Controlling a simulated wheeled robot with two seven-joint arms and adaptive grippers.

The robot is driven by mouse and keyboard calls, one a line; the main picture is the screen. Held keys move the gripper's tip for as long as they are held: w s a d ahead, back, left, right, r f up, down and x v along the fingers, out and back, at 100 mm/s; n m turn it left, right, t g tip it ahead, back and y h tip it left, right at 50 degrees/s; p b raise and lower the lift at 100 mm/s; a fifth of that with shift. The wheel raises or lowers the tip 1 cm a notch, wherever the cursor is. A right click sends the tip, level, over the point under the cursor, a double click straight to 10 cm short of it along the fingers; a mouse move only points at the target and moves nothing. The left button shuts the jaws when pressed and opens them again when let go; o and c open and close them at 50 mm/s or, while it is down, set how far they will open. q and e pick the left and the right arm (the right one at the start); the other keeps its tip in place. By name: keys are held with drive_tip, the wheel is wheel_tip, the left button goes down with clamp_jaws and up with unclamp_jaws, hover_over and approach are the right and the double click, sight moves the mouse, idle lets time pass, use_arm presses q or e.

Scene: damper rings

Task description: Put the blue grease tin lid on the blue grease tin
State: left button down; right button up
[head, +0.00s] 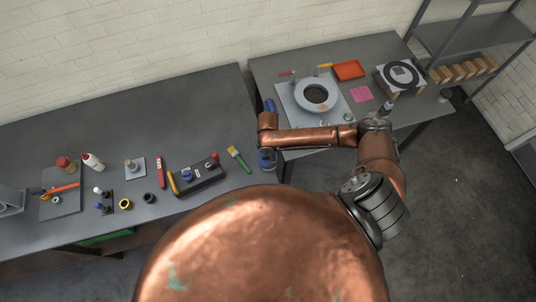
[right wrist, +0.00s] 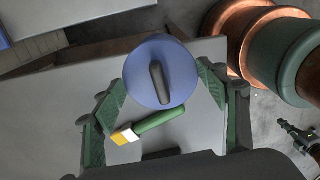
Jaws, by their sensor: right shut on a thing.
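My right gripper (head: 267,160) hangs at the right end of the long bench and is shut on the blue grease tin lid. In the right wrist view the blue lid (right wrist: 181,68) is a round disc with a dark bar-shaped handle across it. It sits between the green fingers of my right gripper (right wrist: 161,82), near their tips. Part of a blue object (head: 270,104) shows behind my right forearm on the second bench; I cannot tell whether it is the blue grease tin. My left gripper is not in view.
A green-handled brush (head: 239,158) lies near the right gripper; it also shows below the lid in the wrist view (right wrist: 158,121). A dark tray (head: 205,182) with small items lies to its left. The second bench carries a round ring part (head: 302,100) and an orange tray (head: 348,70).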

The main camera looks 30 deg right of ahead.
drive_tip(key=shift+f, duration=0.7)
idle(0.5)
drive_tip(key=o, duration=1.1)
wheel_tip(320, 180, up, 12)
idle(0.6)
